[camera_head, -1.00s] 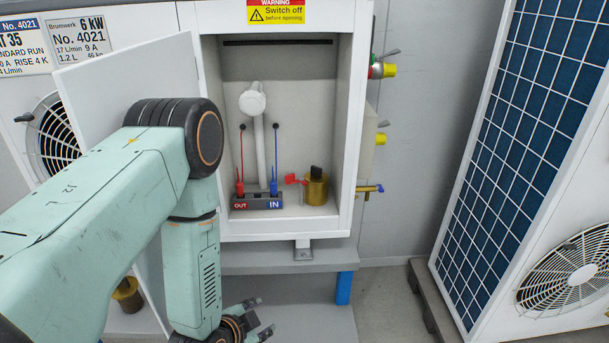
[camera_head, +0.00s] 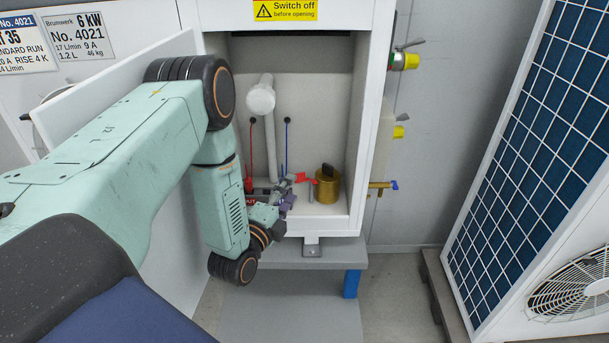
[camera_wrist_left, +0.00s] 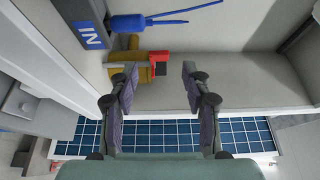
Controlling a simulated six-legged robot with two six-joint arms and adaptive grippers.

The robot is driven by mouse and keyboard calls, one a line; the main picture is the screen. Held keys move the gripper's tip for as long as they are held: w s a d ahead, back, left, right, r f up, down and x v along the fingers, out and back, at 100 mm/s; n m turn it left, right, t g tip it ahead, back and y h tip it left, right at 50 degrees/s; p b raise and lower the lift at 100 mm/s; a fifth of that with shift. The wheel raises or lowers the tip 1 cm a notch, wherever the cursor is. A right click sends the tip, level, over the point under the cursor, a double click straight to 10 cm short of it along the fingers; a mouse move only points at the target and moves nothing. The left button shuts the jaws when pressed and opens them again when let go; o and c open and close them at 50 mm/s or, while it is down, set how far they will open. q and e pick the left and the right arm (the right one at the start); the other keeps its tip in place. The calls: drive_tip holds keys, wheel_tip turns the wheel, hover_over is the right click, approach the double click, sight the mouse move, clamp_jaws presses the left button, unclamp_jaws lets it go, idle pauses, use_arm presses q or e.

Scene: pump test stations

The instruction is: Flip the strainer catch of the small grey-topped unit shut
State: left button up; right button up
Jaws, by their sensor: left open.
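The brass strainer body (camera_head: 328,187) with a black handle on top stands upright on the floor of the open white cabinet (camera_head: 384,120). A red catch (camera_head: 305,179) sticks out to its left. I cannot tell which unit is meant by the grey-topped one. My left gripper (camera_head: 291,190) is open and empty, just left of the red catch and in front of it. In the left wrist view the open gripper (camera_wrist_left: 158,76) has the red catch (camera_wrist_left: 158,57) beyond and between its fingertips, with the brass body (camera_wrist_left: 132,60) behind the left finger. Contact cannot be told. My right gripper is not in view.
The blue probe (camera_wrist_left: 128,23) and the IN label (camera_wrist_left: 90,37) stand close beside the strainer. A red probe (camera_head: 249,184) and a white pipe (camera_head: 270,150) are inside the cabinet. A brass tap (camera_head: 380,185) sticks out of its right side. The open door (camera_head: 110,80) is behind my left arm.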

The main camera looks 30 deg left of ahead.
sight(298, 178)
use_arm(q)
drive_tip(key=w+b, duration=0.1)
drive_tip(key=w, duration=0.1)
drive_tip(key=w+b, duration=0.2)
drive_tip(key=w, duration=0.1)
drive_tip(key=shift+w+a+f, duration=0.2)
drive_tip(key=shift+w+a, duration=0.1)
drive_tip(key=shift+a, duration=0.05)
drive_tip(key=shift+w, duration=0.25)
drive_tip(key=shift+a+r, duration=0.2)
drive_tip(key=shift+w, duration=0.1)
drive_tip(key=shift+w+d+f, duration=0.1)
drive_tip(key=shift+c, duration=2.8)
clamp_jaws()
